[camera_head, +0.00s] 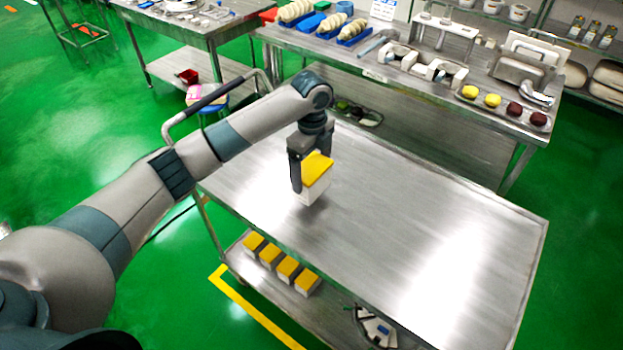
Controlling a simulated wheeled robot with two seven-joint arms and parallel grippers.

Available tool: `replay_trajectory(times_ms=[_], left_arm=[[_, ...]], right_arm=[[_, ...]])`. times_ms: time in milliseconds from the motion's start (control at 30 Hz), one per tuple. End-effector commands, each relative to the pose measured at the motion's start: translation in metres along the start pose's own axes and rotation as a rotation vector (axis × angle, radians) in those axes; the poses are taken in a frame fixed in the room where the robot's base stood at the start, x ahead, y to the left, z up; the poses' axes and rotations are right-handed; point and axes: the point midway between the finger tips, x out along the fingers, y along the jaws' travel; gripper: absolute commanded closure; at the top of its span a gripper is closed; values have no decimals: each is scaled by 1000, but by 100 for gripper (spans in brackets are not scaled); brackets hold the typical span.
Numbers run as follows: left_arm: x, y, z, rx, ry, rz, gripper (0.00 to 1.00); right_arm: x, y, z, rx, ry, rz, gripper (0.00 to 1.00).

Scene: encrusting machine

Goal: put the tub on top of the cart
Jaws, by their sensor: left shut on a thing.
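The tub (316,175) is a small white box with a yellow lid. My left gripper (308,180) is shut on it and holds it upright over the left part of the cart's top. I cannot tell whether the tub's bottom touches the metal. The cart (400,230) has a bare, shiny steel top and a lower shelf. Several similar yellow-lidded tubs (280,265) stand in a row on the lower shelf. My right gripper is not in view.
Behind the cart stands a steel table (400,78) with dough pieces, trays and metal parts. Another table (170,25) is at the upper left. The cart's handle (205,100) rises at its left end. The cart's top is clear to the right.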

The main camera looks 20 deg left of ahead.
Motion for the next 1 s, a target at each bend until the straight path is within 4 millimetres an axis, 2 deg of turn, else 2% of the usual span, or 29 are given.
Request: replay_trajectory(times_ms=[133,400,867,900,933,1000], left_arm=[[7,0,-1,0,1,1,50],[35,0,0,0,0,0,50],[42,0,0,0,0,-1,50],[42,0,0,0,0,0,5],[42,0,0,0,0,0,0],[42,0,0,0,0,0,0]], right_arm=[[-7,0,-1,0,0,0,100],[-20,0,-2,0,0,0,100],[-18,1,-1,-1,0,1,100],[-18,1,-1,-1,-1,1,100],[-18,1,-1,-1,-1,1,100],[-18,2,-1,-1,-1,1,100]])
